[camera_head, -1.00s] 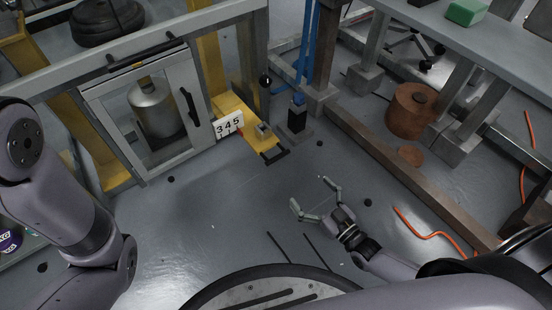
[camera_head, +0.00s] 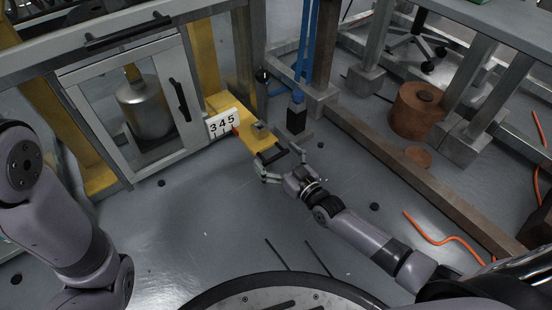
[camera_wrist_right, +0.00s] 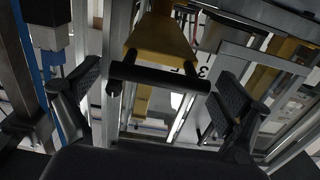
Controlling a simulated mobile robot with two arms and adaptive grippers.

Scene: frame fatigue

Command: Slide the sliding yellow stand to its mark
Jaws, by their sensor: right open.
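The yellow stand (camera_head: 252,138) sticks out from the frame at floor level, with a black bar handle (camera_head: 270,154) on its front end. A white scale plate (camera_head: 222,123) with the figures 3 4 5 stands on its left, with a small red pointer (camera_head: 236,130) beside it. My right gripper (camera_head: 280,161) is open at the handle, one finger towards each end. In the right wrist view, the handle (camera_wrist_right: 160,77) lies between the spread fingers (camera_wrist_right: 155,92), with the stand (camera_wrist_right: 160,38) behind; I see no clear contact. My left gripper is out of view.
A black post with a blue top (camera_head: 296,113) stands close right of the stand. A glass-doored cabinet (camera_head: 150,105) is at the left. A long brown beam (camera_head: 400,166) and a brown spool (camera_head: 415,112) lie to the right.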

